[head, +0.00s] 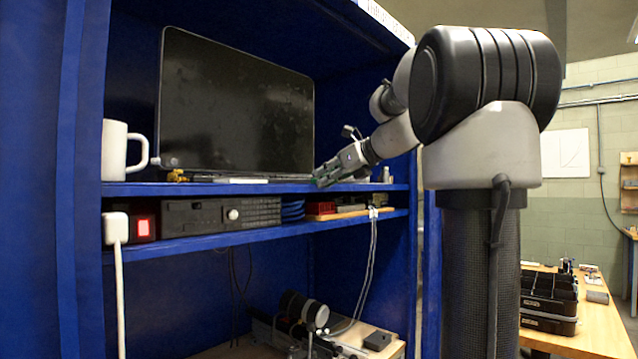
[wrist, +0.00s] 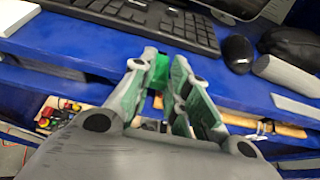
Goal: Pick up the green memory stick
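My gripper (wrist: 166,62) reaches over the front edge of the upper blue shelf, its fingertips near each other and pointing at the shelf. Its fingers carry dark green faces. A brighter green patch (wrist: 159,72) shows between the fingertips; I cannot tell if it is the green memory stick or a finger's inner face. In the head view my gripper (head: 325,175) is at the shelf's front right, right of the keyboard, and no separate green stick can be made out.
A black keyboard (wrist: 150,22) and black mouse (wrist: 237,54) lie close beyond the fingertips. A grey cylinder (wrist: 285,75) lies to the right. A monitor (head: 235,105) and white mug (head: 120,150) stand on the upper shelf (head: 240,188). A lower shelf (head: 250,234) holds electronics.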

